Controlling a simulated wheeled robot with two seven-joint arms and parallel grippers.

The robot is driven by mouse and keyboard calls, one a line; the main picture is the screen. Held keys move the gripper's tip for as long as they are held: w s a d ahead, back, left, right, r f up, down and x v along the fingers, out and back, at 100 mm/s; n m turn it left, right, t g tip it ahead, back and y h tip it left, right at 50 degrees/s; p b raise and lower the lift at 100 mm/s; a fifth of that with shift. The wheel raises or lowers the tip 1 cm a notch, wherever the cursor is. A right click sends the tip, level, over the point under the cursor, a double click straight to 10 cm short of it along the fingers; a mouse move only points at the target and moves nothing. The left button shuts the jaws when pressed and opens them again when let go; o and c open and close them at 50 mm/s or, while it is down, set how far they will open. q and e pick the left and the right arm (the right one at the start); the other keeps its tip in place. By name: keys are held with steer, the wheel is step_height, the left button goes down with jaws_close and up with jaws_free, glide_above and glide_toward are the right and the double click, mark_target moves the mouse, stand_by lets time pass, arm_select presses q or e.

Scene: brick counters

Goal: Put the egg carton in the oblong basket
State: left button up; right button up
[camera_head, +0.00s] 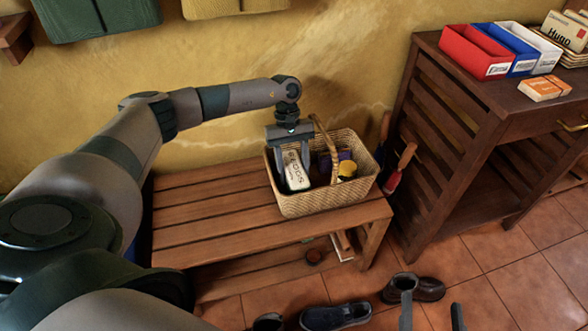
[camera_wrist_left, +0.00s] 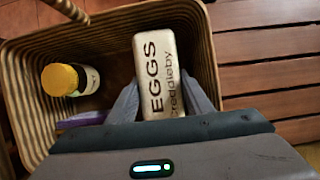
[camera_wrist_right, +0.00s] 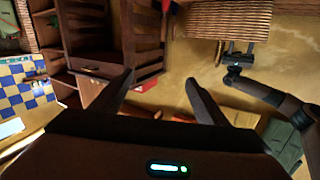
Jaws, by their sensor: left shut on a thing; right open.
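The white egg carton (camera_head: 296,171) is inside the oblong wicker basket (camera_head: 322,203), at its left end, standing on end and slightly tilted. My left gripper (camera_head: 291,170) reaches down into the basket and is shut on the carton. In the left wrist view the carton (camera_wrist_left: 163,72) shows the word EGGS between the two fingers, within the basket walls (camera_wrist_left: 205,62). Its lower end is hidden, so I cannot tell whether it touches the basket floor. My right gripper (camera_wrist_right: 158,85) is open and empty; its fingertips (camera_head: 431,312) show at the bottom of the head view.
A yellow-lidded jar (camera_wrist_left: 60,80) and a purple item (camera_wrist_left: 82,119) share the basket. The basket's handle (camera_head: 325,143) arches beside my left gripper. The basket stands on a slatted bench (camera_head: 205,211). Shoes (camera_head: 336,316) lie on the floor; a wooden cabinet (camera_head: 440,120) stands right.

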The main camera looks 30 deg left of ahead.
arm_select(q)
steer(key=shift+f+b, duration=0.4)
steer(key=shift+f, duration=1.05)
arm_select(e)
steer(key=shift+s+a+r+t+y, duration=0.1)
steer(key=shift+s+r+t+y, duration=0.1)
steer(key=shift+r+t, duration=0.5)
steer(key=shift+s+a+r+t+y, duration=0.1)
steer(key=shift+a+r+t+y, duration=0.15)
steer(key=shift+r, duration=0.7)
steer(key=shift+s+r+t+y, duration=0.15)
steer(key=shift+r+t, duration=0.4)
steer(key=shift+r, duration=0.3)
arm_select(q)
steer(key=o, duration=1.1)
